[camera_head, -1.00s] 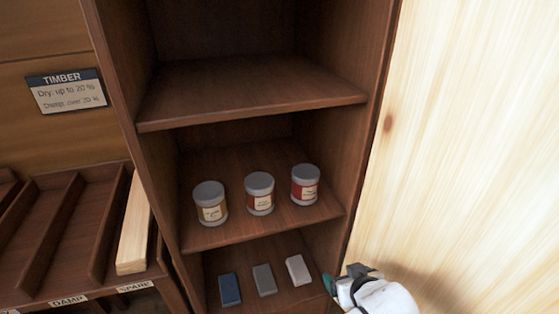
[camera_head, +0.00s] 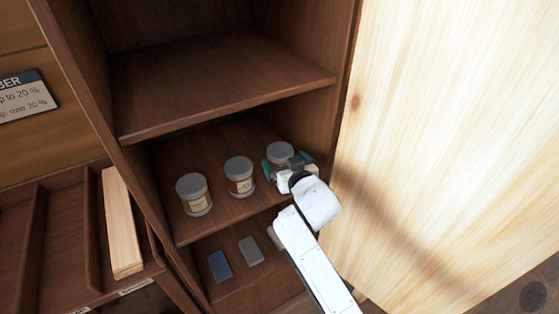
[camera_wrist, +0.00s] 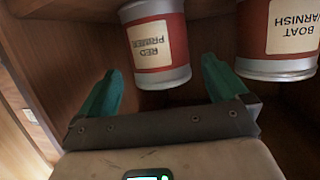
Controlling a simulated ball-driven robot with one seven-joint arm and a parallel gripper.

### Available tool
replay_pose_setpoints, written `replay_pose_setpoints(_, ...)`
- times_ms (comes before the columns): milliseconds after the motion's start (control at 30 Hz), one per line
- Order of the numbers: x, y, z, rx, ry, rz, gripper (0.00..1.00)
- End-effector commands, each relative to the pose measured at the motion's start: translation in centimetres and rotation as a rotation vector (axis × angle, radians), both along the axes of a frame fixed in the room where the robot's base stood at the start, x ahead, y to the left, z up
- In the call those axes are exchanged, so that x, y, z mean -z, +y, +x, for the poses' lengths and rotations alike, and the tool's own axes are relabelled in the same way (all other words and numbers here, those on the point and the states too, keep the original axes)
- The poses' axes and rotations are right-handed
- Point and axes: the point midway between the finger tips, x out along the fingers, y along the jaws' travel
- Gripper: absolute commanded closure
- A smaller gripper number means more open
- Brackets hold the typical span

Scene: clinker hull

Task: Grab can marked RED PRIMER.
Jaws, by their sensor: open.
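The RED PRIMER can (camera_wrist: 152,45) is red with a cream label and grey rims, and appears upside down in the wrist view. It is the rightmost can (camera_head: 280,151) on the middle shelf in the head view, partly hidden by my gripper (camera_head: 288,168). My gripper is open, its teal fingertips (camera_wrist: 162,82) spread to either side of the can's near end. The can lies just ahead of the gap, and I see no finger closed on it.
The BOAT VARNISH can (camera_wrist: 279,40) stands close beside it, the middle can (camera_head: 239,177) in the head view. A third, yellowish-labelled can (camera_head: 194,195) is at the left. The cabinet's right wall is close to my gripper. Blocks (camera_head: 251,251) lie on the shelf below.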

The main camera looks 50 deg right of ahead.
Motion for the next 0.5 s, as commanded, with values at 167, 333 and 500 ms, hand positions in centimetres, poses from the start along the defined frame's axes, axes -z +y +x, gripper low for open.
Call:
replay_pose_setpoints(167, 0.3, -1.0, 2.2, 0.000, 0.000, 0.001, 0.00)
replay_pose_setpoints(333, 1.0, -1.8, 3.7, 0.001, 0.000, 0.000, 0.00)
replay_pose_setpoints(500, 1.2, -2.0, 4.1, 0.000, 0.000, 0.000, 0.00)
